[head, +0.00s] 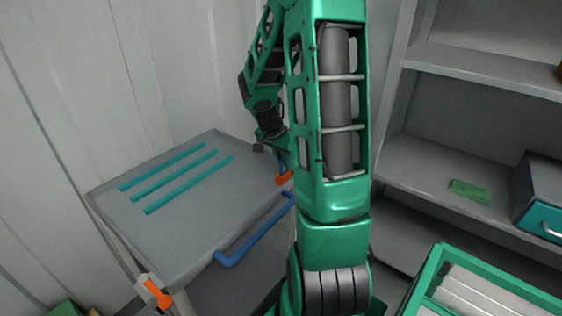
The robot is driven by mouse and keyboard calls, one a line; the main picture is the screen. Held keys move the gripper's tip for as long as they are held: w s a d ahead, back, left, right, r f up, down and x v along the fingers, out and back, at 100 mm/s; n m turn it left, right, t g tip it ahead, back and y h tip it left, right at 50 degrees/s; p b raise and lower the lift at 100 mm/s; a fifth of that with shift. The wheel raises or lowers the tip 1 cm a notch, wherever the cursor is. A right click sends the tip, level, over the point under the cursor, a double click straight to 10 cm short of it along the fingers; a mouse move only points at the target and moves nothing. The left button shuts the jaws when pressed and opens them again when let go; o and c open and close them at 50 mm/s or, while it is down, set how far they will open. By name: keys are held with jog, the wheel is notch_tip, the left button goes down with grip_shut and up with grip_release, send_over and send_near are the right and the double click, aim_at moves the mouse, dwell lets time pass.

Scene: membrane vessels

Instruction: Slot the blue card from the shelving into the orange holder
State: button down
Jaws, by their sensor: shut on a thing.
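The orange holder (284,179) is at the right edge of the grey cart top, partly hidden behind my arm. A thin blue piece (282,162), which looks like the blue card, shows just above it and close under my gripper. My gripper (270,149) points down over the right side of the cart top and is shut on the blue card. Most of the card and the fingers are hidden by my arm, so I cannot tell whether the card is in the holder or only above it.
The grey cart top (185,225) has several teal strips (168,180) and a blue handle (250,238). An orange and white part (154,292) is at its front corner. Shelving (420,165) at right holds a green block (469,191) and a dark drawer box (543,205). A green crate (432,272) stands front right.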

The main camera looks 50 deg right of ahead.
jog(key=shift+f, duration=0.25)
dwell(0.7)
jog(key=c, duration=1.6)
grip_release()
jog(key=v, duration=1)
jog(key=shift+a+r, duration=0.2)
jog(key=shift+r, duration=0.1)
